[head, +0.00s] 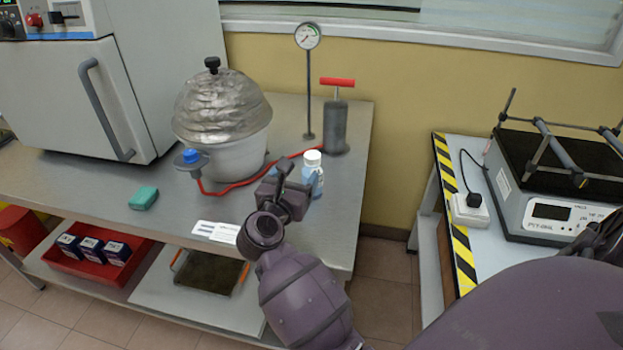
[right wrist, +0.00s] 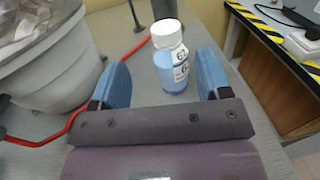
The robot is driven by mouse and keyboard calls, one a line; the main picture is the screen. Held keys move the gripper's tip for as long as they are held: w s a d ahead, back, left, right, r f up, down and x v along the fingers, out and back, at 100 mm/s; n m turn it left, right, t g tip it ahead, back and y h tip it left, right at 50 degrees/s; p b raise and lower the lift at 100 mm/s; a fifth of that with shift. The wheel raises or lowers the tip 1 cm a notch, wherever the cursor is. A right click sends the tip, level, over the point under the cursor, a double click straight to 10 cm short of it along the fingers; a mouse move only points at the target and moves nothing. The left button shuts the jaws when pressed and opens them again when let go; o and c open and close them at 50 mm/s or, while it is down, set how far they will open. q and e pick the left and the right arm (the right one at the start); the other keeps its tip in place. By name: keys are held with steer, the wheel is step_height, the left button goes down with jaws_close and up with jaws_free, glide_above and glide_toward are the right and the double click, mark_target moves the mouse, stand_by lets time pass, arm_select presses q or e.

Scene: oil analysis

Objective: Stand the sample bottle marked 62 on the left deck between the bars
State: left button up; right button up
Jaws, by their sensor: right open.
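The sample bottle (head: 312,174) is small, with a white cap and blue contents. It stands upright on the grey metal bench. In the right wrist view the bottle (right wrist: 171,62) has a white label that appears to read 62. My right gripper (head: 288,187) is open; in the wrist view its blue fingers (right wrist: 163,77) lie on either side of the bottle, which stands between or just beyond their tips, not gripped. A shaker at the right has a black deck (head: 516,150) with bars (head: 556,145) above it; its right part is cut off. My left gripper is not in view.
A foil-covered pot (head: 222,110) stands left of the bottle, with a red hose (head: 240,186) running to a hand pump (head: 334,125) behind. A gauge (head: 308,38) stands nearby. A floor gap separates the bench from the shaker table (head: 490,258). A white adapter (head: 469,212) sits beside the shaker.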

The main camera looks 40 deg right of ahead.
mark_target(310, 160)
steer(key=x, duration=0.3)
steer(key=shift+d+r, duration=0.1)
steer(key=shift+s+x, duration=0.25)
steer(key=shift+x, duration=2.5)
steer(key=shift+d, duration=0.15)
steer(key=shift+r, duration=0.1)
jaws_close()
